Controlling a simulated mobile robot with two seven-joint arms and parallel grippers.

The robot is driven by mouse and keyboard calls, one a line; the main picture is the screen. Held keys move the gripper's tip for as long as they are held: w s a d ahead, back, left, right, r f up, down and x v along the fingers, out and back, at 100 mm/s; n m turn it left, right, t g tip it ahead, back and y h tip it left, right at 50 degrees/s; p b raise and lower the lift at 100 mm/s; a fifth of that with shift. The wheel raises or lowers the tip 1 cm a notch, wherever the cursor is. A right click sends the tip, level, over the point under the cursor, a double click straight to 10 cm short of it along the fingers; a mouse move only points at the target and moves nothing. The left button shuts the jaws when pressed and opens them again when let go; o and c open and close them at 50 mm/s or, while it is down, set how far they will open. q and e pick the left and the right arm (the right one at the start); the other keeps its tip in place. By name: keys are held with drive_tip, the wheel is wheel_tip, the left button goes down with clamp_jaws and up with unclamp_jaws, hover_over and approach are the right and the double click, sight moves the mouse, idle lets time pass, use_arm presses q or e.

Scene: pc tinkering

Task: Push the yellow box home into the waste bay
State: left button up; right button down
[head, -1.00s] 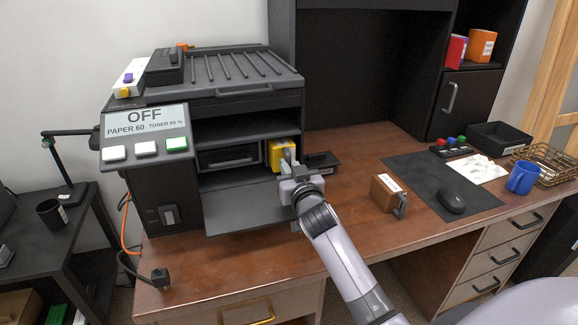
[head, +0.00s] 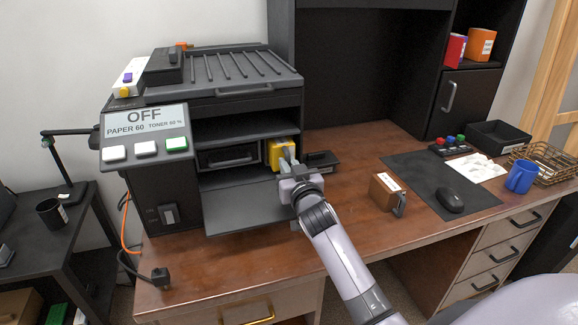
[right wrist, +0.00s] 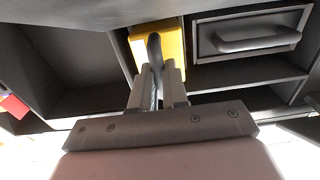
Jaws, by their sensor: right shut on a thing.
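The yellow box (head: 280,153) sits in the opening at the right side of the printer, partly inside its bay. In the right wrist view the yellow box (right wrist: 158,42) stands in a dark slot with its dark handle (right wrist: 155,58) facing me. My right gripper (head: 289,168) is at the front of the box, shut on the handle. In the right wrist view the two fingers of the right gripper (right wrist: 158,84) flank the handle. How deep the box sits is hard to tell. My left gripper is not in view.
The printer (head: 150,205) has its front flap (head: 240,207) folded down below the bay. A dark drawer with a handle (head: 228,157) is left of the box. A black tray (head: 322,163) lies to the right. A brown box (head: 385,192) stands on the desk.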

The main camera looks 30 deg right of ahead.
drive_tip(key=shift+w, duration=0.15)
drive_tip(key=shift+w+d+r+b, duration=0.1)
drive_tip(key=shift+w+d+b, duration=0.1)
drive_tip(key=shift+w+b, duration=0.3)
drive_tip(key=shift+s+a+p, duration=0.15)
drive_tip(key=shift+s+p, duration=0.3)
drive_tip(key=shift+p, duration=0.1)
idle(1.0)
drive_tip(key=shift+w, duration=0.15)
